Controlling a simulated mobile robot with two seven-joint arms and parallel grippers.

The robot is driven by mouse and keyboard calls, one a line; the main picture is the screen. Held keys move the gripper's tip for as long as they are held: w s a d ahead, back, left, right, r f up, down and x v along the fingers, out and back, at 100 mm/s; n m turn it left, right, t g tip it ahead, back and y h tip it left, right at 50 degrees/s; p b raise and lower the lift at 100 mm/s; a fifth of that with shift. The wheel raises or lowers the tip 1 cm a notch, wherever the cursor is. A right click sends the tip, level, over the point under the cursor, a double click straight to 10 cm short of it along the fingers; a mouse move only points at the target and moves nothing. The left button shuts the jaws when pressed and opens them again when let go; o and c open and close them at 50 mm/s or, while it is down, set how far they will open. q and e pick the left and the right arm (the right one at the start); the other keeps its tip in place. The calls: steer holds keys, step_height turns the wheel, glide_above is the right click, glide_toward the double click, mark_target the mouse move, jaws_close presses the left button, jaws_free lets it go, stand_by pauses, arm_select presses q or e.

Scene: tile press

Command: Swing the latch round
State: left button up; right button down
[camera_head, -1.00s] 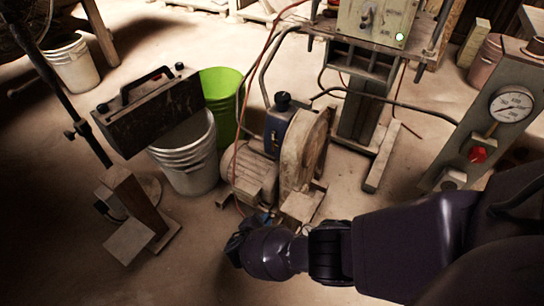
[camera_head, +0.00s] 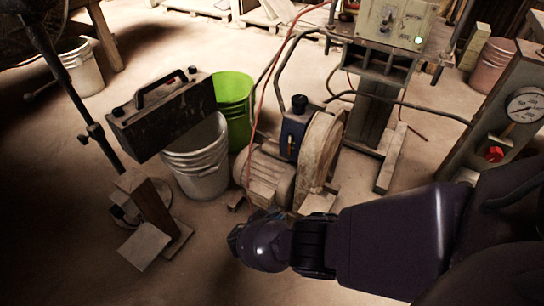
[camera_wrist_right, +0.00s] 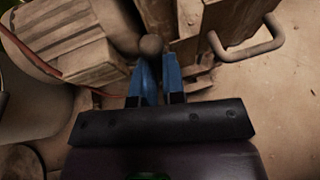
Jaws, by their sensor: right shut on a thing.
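My right gripper (camera_head: 262,215) is low at the front of the motor-and-pump unit (camera_head: 318,150), with my dark arm coming in from the right. In the right wrist view its two blue fingers (camera_wrist_right: 158,70) are close together. A round brown-grey knob (camera_wrist_right: 151,45), which seems to be the latch's end, shows at the fingertips. The fingers are shut on it. What the knob is fixed to is mostly hidden by the fingers. The ribbed motor (camera_wrist_right: 72,40) is left of it and a metal loop handle (camera_wrist_right: 255,45) is to the right. My left gripper is not in view.
A white bucket (camera_head: 198,165), a green bucket (camera_head: 237,100) and a black toolbox (camera_head: 165,112) stand left of the pump. A post stand (camera_head: 150,210) is at front left. A gauge panel (camera_head: 505,115) stands at right. The front floor is clear.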

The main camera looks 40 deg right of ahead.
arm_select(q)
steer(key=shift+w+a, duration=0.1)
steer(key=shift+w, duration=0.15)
arm_select(e)
steer(key=shift+d, duration=0.1)
steer(key=c, duration=1.2)
jaws_free()
arm_select(q)
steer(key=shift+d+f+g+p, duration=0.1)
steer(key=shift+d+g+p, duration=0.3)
steer(key=shift+p, duration=0.9)
arm_select(e)
steer(key=v, duration=1.1)
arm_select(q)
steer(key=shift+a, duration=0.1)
arm_select(e)
steer(key=shift+w+f, duration=0.1)
